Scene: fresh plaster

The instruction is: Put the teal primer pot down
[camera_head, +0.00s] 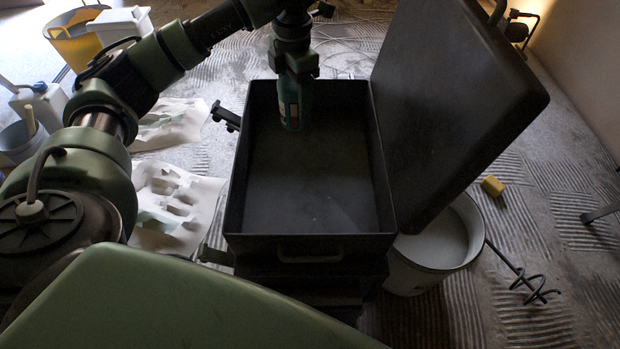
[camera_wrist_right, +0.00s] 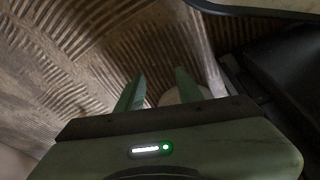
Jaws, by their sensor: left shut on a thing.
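The teal primer pot (camera_head: 290,108) hangs upright below my left gripper (camera_head: 293,78) in the head view. My left gripper is shut on its top. The pot is over the far part of the open black case (camera_head: 310,195), inside its outline. I cannot tell whether its base touches the case floor. My right gripper shows in the right wrist view (camera_wrist_right: 160,90), with its two fingers apart and nothing between them that I can see held.
The case's raised lid (camera_head: 460,100) leans to the right. A white bucket (camera_head: 435,245) stands beside it, with a mixing paddle (camera_head: 525,280) and a yellow block (camera_head: 492,186) on the floor. The rest of the case floor is clear.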

